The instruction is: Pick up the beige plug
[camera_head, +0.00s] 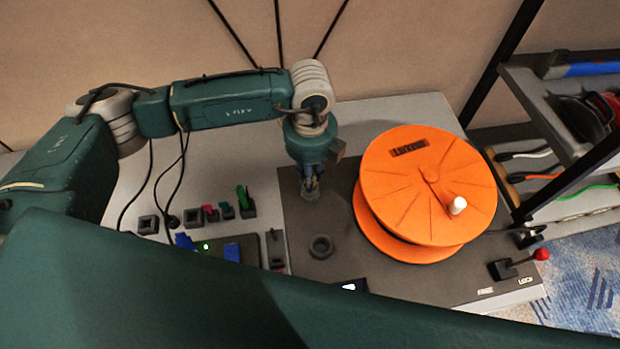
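I cannot make out a beige plug in the head view; it may be hidden or too small to tell. My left gripper (310,192) points down over the dark mat, left of the orange reel. Its fingers are small and dark, so I cannot tell whether they are open or shut, or whether they hold anything. My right gripper is not in view.
The orange reel (425,185) with a white knob (457,205) stands on the dark mat (410,282). A dark ring (321,247) lies below the gripper. A red-tipped lever (541,254) is at the right. A rack (535,95) stands beyond it. My green arm link covers the foreground.

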